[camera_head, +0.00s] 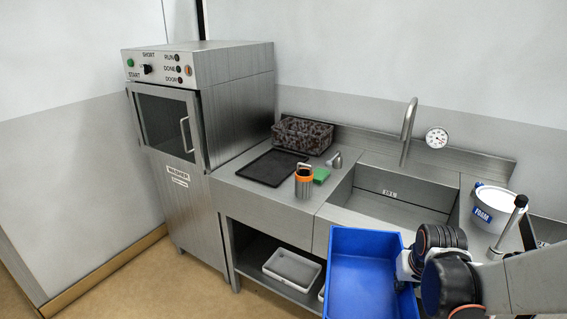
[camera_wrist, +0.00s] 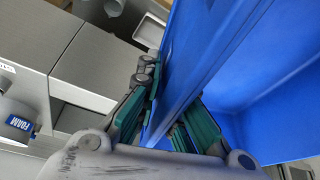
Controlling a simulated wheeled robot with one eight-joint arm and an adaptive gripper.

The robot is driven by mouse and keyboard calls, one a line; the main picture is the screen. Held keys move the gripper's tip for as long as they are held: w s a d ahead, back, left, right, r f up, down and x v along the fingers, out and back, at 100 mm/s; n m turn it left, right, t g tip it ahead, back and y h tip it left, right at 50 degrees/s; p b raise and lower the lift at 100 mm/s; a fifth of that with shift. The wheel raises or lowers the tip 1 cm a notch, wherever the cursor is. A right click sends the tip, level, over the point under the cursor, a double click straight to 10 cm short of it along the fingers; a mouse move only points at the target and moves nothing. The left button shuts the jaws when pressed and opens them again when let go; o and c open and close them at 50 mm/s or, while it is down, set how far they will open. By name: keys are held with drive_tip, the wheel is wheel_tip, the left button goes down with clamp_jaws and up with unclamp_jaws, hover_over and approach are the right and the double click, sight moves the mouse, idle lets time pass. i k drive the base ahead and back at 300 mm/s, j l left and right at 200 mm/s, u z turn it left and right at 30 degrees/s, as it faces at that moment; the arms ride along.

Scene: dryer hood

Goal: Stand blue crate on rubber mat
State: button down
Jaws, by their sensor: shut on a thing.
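The blue crate (camera_head: 368,268) is in front of the sink counter at the lower middle of the head view, open side up. My gripper (camera_head: 408,268) is at its right side in the head view. In the wrist view, the green-padded fingers of my gripper (camera_wrist: 170,98) stand on either side of a wall of the blue crate (camera_wrist: 240,85) and are shut on it. The black rubber mat (camera_head: 272,168) lies flat and empty on the counter, left of the sink and well apart from the crate. The crate's bottom end is cut off by the frame edge.
A dark speckled basket (camera_head: 302,136) stands behind the mat. The washer (camera_head: 205,110) stands left, the sink (camera_head: 385,200) right. A white foam tub (camera_head: 498,208) is near my arm.

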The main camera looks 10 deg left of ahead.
sight(274, 165)
drive_tip(key=i+j+u, duration=0.35)
drive_tip(key=i+j, duration=0.5)
drive_tip(key=i, duration=0.1)
